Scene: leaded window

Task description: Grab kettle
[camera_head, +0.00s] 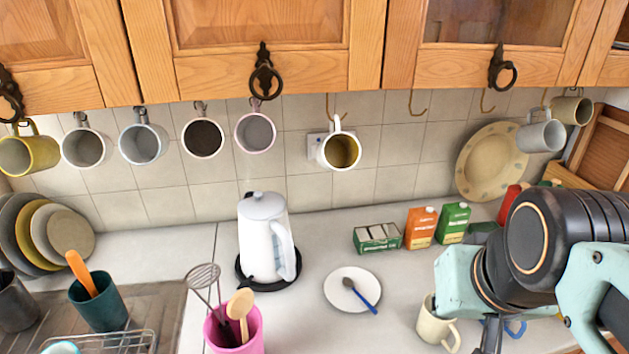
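The white kettle (265,235) stands upright on its round black base (268,274) on the counter, left of the middle. Its handle is on its right side, and a translucent level window shows low on the body. My arm comes in from the right. What appears to be part of my gripper (490,337) shows as a dark piece at the bottom edge, to the right of the kettle and well apart from it. Its fingertips are not clearly visible, so I cannot tell whether it is open or shut.
A pink holder (235,333) with utensils stands in front of the kettle. A plate with a spoon (352,289) lies to its right. A cream mug (437,325) is beside my arm. Cartons (420,227) stand behind. Mugs hang under the wooden cabinets (265,45) above.

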